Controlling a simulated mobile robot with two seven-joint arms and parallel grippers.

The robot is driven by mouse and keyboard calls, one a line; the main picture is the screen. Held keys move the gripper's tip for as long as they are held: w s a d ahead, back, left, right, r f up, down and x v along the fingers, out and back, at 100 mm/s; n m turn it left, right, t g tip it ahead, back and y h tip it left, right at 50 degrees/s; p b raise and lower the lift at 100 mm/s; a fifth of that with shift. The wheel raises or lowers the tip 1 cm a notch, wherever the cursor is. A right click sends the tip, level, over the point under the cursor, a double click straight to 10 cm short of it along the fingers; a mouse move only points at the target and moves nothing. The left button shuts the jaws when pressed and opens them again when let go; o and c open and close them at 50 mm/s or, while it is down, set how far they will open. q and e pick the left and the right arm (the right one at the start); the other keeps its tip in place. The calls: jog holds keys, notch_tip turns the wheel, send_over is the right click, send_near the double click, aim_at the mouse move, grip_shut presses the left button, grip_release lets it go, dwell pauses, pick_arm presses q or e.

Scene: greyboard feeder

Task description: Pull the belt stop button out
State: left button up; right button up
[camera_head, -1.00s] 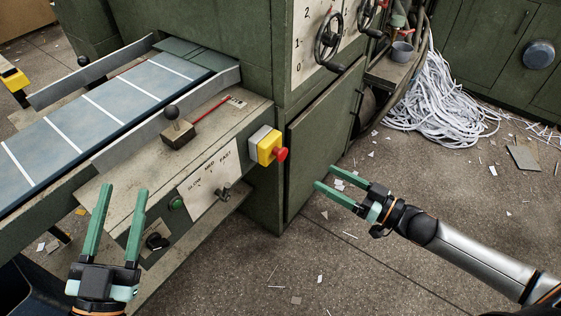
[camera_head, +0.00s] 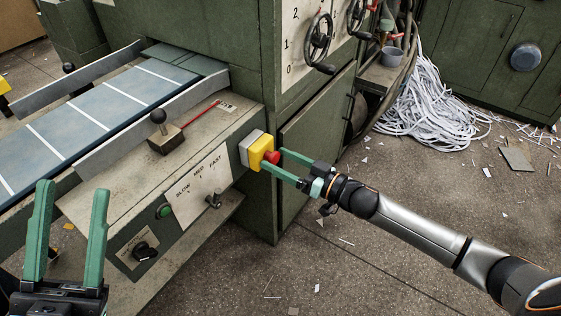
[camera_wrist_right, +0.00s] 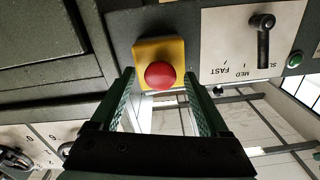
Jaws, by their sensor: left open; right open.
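The belt stop button is a red mushroom button (camera_head: 271,158) on a yellow box (camera_head: 257,148) at the corner of the feeder's control panel. In the right wrist view the red button (camera_wrist_right: 160,75) is seen head-on, ahead of and between the two fingers. My right gripper (camera_head: 275,160) is open, with its green fingertips on either side of the button; contact cannot be told. It also shows in the right wrist view (camera_wrist_right: 160,92). My left gripper (camera_head: 72,190) is open and empty, in front of the panel at the lower left.
A handwheel (camera_head: 319,40) is above right. Floor (camera_head: 340,260) in front is open.

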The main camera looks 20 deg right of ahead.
jog(key=shift+c, duration=0.4)
grip_shut()
dwell(0.4)
dwell(0.7)
